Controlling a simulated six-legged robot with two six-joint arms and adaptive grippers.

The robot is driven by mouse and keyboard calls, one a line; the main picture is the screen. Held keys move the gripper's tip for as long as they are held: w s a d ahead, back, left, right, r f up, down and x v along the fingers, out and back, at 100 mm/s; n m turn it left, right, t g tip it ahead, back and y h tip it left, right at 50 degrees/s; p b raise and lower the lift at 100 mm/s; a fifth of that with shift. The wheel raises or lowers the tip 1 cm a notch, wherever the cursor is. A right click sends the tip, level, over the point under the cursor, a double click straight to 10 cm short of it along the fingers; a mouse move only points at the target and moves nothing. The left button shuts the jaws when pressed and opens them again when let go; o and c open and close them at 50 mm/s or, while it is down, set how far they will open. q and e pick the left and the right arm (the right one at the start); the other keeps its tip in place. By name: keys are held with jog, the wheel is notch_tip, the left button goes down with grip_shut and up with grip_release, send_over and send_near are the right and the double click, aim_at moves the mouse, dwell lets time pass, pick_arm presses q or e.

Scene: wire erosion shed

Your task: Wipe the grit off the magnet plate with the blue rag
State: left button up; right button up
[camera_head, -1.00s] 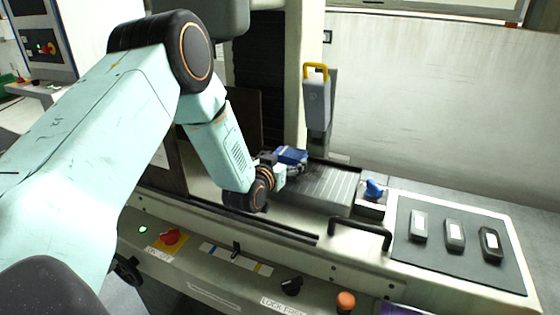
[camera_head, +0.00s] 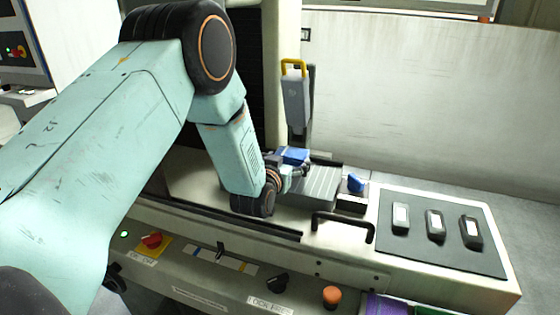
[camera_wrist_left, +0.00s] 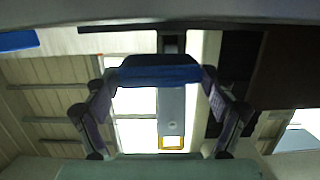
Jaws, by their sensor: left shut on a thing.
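The magnet plate (camera_head: 318,188) is a grey ribbed slab on the machine bed, right of the middle in the head view. My left gripper (camera_head: 287,166) is shut on the blue rag (camera_head: 293,155) at the plate's left part. The rag also shows as a folded blue pad between the two fingers in the left wrist view (camera_wrist_left: 160,74). I cannot tell whether the rag touches the plate. The gripper and rag hide the plate's left part. No grit can be made out at this size. My right gripper is not in view.
A grey hanging unit with a yellow handle (camera_head: 294,68) stands behind the plate. A blue knob-like part (camera_head: 356,182) sits right of it. A black handle (camera_head: 343,226) lies in front.

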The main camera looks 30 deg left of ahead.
pick_arm(q)
jog(key=shift+w+d+r, duration=0.1)
jog(key=shift+w+d, duration=0.05)
jog(key=shift+d, duration=1.05)
jog(key=shift+w+d+r, duration=0.1)
jog(key=shift+d, duration=1.1)
jog(key=shift+a+r, duration=0.1)
jog(key=shift+s+a+r+p, duration=0.1)
jog(key=shift+s+a+p, duration=0.1)
jog(key=shift+a, duration=1.15)
jog(key=shift+s+a+r+p, duration=0.1)
jog(key=shift+a+p, duration=0.05)
jog(key=shift+a, duration=1.15)
jog(key=shift+s+a, duration=0.1)
jog(key=shift+a, duration=0.85)
jog(key=shift+s+a+p, duration=0.1)
jog(key=shift+a+p, duration=0.2)
jog(key=shift+a, duration=0.35)
jog(key=shift+s+a+r+p, duration=0.1)
jog(key=shift+a+p, duration=0.1)
jog(key=shift+a, duration=0.8)
jog(key=shift+s+a+p, duration=0.15)
jog(key=shift+a+p, duration=0.1)
jog(key=shift+a, duration=0.7)
jog(key=shift+s+a+r+p, duration=0.1)
jog(key=shift+a+p, duration=0.1)
jog(key=shift+a, duration=0.8)
jog(key=shift+d, duration=0.1)
